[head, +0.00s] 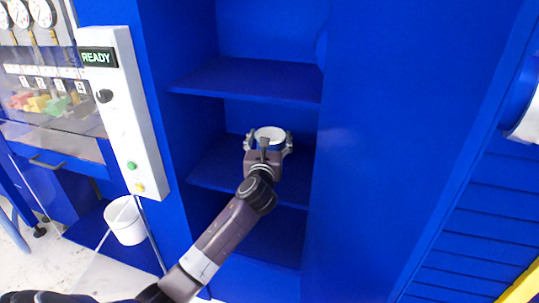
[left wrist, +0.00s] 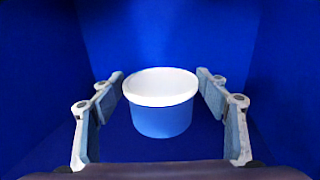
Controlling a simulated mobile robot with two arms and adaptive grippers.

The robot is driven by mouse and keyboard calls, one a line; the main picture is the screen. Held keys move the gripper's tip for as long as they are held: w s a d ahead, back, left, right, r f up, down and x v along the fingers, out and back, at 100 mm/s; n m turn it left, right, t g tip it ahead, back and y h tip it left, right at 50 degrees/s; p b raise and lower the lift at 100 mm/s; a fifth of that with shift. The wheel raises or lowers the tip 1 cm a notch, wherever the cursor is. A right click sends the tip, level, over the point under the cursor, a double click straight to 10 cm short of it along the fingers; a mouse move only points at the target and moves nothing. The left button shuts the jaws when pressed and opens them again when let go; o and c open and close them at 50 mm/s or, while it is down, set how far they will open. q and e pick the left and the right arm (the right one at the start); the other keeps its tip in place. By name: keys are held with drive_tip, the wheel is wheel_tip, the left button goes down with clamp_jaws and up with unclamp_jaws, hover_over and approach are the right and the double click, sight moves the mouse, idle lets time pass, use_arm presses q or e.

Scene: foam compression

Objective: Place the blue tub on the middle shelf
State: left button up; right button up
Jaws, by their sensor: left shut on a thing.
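The blue tub (left wrist: 162,121) has a white rim and stands upright between the fingertips of my left gripper (left wrist: 161,82) in the left wrist view. In the head view the tub (head: 269,132) shows mainly its white top. My left gripper (head: 268,141) is shut on it, with a finger at each side. The arm reaches into the blue shelf unit, and the tub is over the middle shelf (head: 212,165), below the upper shelf. I cannot tell if its base touches the shelf. My right gripper is not in view.
The upper shelf (head: 250,80) is empty and lies above the gripper. A side wall (head: 400,130) bounds the bay on the right. A grey control box reading READY (head: 120,110) and a white bucket (head: 125,220) are to the left.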

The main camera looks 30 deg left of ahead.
use_arm(q)
drive_tip(key=shift+f, duration=0.75)
wheel_tip(320, 180, down, 4)
drive_tip(key=shift+r+b, duration=0.1)
drive_tip(key=shift+b, duration=0.4)
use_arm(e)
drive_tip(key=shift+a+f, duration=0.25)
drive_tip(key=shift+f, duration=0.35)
use_arm(q)
drive_tip(key=o, duration=1.1)
drive_tip(key=shift+c, duration=0.2)
drive_tip(key=o, duration=0.4)
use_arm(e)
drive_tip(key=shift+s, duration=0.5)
